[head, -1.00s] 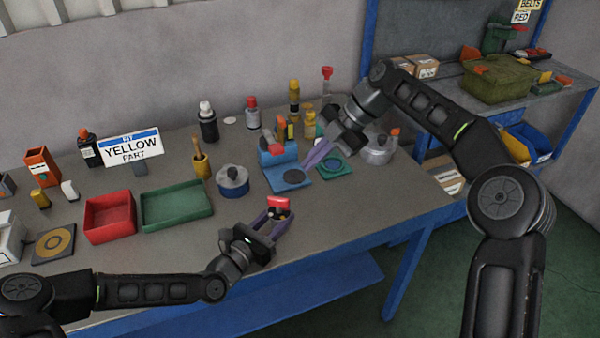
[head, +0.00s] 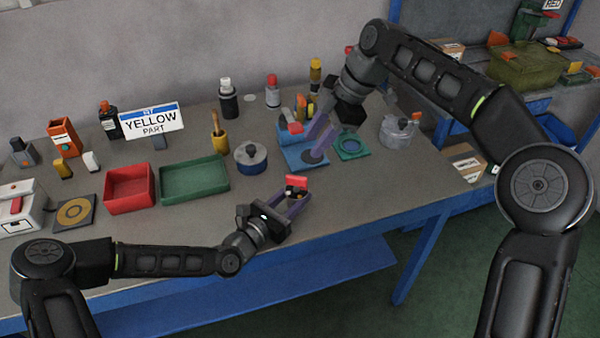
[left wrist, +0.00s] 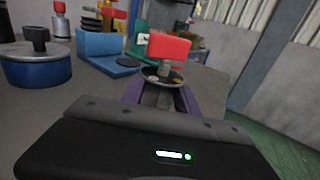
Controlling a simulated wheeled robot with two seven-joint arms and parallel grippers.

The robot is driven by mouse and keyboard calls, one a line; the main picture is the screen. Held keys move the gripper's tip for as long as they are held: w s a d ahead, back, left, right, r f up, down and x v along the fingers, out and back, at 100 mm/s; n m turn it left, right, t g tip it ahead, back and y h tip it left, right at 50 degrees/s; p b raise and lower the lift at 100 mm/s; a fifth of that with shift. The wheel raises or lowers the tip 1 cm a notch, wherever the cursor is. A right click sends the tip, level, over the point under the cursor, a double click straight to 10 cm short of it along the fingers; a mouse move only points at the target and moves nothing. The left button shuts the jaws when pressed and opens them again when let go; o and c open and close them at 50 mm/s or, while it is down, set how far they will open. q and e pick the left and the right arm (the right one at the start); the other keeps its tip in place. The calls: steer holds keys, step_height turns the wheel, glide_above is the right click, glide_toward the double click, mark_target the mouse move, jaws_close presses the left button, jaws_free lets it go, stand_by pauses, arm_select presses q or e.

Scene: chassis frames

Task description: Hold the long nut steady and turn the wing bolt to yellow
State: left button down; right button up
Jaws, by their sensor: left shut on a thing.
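The wing bolt has a red wing (head: 297,182) and stands upright above the front edge of the table. In the left wrist view, its red wing (left wrist: 170,46) sits above a dark disc with coloured marks (left wrist: 162,78). My left gripper (head: 291,203) is shut on the grey long nut (left wrist: 158,96) below the disc. The nut is mostly hidden behind the gripper body in the left wrist view. My right gripper (head: 315,142) looks open and empty, its purple fingers apart above the blue fixture, beyond the wing bolt. A sign (head: 152,121) reads "YELLOW PART".
A blue pot with a dark knob (head: 250,160) stands left of the wing bolt. Red (head: 130,190) and green (head: 195,181) trays lie farther left. The blue fixture (head: 304,160) and a teal plate (head: 351,147) lie behind. The table front between trays and left gripper is clear.

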mark_target(298, 177)
steer(key=m, duration=0.4)
steer(key=f+m+h, duration=0.1)
steer(key=m, duration=0.1)
steer(key=shift+d, duration=0.25)
steer(key=shift+f, duration=0.2)
steer(key=x, duration=1.1)
steer(key=shift+w+a+f, duration=0.25)
steer(key=shift+a+f, duration=0.05)
steer(key=shift+c, duration=0.4)
jaws_close()
